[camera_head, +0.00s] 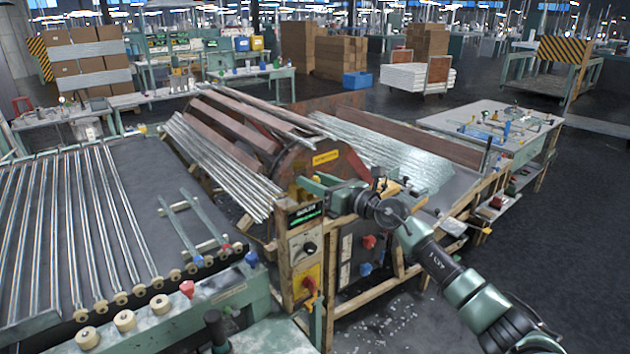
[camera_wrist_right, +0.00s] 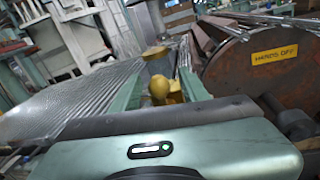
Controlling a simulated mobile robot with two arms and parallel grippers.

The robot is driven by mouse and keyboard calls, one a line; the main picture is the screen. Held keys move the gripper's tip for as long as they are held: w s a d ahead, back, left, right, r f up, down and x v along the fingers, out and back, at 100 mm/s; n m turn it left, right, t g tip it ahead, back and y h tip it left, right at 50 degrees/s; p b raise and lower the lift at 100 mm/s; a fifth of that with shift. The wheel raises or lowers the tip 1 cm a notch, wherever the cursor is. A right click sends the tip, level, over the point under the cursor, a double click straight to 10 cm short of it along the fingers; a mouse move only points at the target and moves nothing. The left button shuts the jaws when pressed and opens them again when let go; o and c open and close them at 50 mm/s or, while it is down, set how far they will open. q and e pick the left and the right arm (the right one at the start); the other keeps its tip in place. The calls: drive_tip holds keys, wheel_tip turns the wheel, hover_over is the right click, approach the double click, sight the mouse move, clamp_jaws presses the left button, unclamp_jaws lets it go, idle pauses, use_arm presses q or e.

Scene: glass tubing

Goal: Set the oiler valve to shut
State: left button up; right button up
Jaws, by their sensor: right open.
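The oiler appears to be the small brass fitting (camera_head: 298,191) on top of the control post beside the drum, in the head view. My right gripper (camera_head: 308,186) reaches in from the right at the height of this fitting. In the right wrist view my right gripper (camera_wrist_right: 160,84) is open, with one green finger on each side of a rounded brass knob (camera_wrist_right: 158,91). Whether the fingers touch the knob I cannot tell. The valve's setting is not readable. My left gripper is not in view.
The control post (camera_head: 300,258) carries a dark dial and a red handle on a yellow plate. The rusty drum (camera_head: 335,165) with a yellow sign stands close behind my gripper. Glass tubes (camera_head: 222,165) lie left of it. A tube rack (camera_head: 75,230) fills the left.

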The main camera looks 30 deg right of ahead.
drive_tip(key=shift+s, duration=0.1)
clamp_jaws()
drive_tip(key=shift+d+m, duration=0.1)
drive_tip(key=shift+m, duration=0.2)
idle(0.4)
drive_tip(key=shift+w+d+f+m+t+h+b, duration=0.1)
drive_tip(key=shift+d+f+m+t+h+b, duration=0.45)
drive_tip(key=shift+m, duration=2.05)
drive_tip(key=shift+w+d+f+m+t+h+b, duration=0.15)
drive_tip(key=shift+d+f+m, duration=0.7)
drive_tip(key=shift+m, duration=1.75)
drive_tip(key=shift+s+d+f+m+t+h+b, duration=0.1)
drive_tip(key=shift+d+f+m+t+h+b, duration=0.45)
drive_tip(key=shift+m, duration=2.05)
drive_tip(key=shift+f+y, duration=0.25)
drive_tip(key=shift+f, duration=0.05)
